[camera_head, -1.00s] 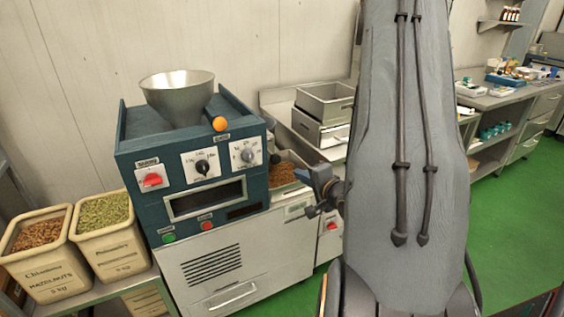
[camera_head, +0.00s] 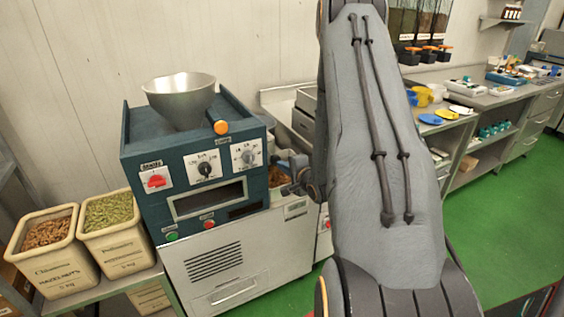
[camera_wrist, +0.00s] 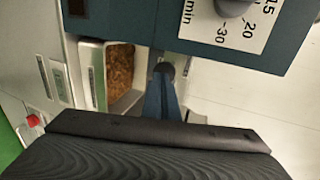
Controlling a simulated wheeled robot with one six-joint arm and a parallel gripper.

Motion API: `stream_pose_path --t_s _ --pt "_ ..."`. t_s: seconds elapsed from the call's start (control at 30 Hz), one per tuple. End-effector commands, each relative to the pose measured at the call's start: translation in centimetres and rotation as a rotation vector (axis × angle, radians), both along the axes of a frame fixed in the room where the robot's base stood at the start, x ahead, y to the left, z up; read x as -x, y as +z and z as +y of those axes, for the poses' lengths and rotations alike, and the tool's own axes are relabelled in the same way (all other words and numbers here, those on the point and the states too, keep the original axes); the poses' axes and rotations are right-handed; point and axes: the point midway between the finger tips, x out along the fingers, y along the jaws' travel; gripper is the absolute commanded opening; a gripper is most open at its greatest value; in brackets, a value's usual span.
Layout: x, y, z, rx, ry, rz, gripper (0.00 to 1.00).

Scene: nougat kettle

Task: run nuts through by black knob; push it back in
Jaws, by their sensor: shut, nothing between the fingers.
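The blue nut machine (camera_head: 190,158) has a steel hopper (camera_head: 180,98) on top and dials on its front. In the wrist view a round black knob (camera_wrist: 165,68) shows just past the tips of my gripper (camera_wrist: 163,84). The blue fingers are shut with nothing between them and point at the knob. I cannot tell whether they touch it. A bin of brown chopped nuts (camera_wrist: 119,75) lies left of the knob there and shows partly in the head view (camera_head: 277,175).
Crates of hazelnuts (camera_head: 45,262) and pistachios (camera_head: 112,245) stand left of the machine. A lever with an orange end (camera_head: 220,127) sticks out by the hopper. The green floor is clear.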

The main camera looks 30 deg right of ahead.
Motion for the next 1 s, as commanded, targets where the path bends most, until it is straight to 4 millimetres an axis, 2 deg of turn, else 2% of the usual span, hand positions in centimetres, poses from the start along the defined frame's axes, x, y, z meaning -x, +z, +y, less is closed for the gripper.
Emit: stream_pose_path --t_s 0.2,0.57,0.67,0.83,1.0 --pt "-1.4 0.0 -0.1 0.001 0.001 0.001 0.0" --pt "-1.7 0.0 -0.2 0.001 0.0 0.0 0.0" --pt "-2.9 -0.1 -0.3 0.002 0.002 -0.002 0.0" --pt "-6.3 -0.1 -0.6 0.003 0.002 -0.003 0.0" --pt "-7.9 0.0 -0.9 0.002 0.0 -0.001 0.0"
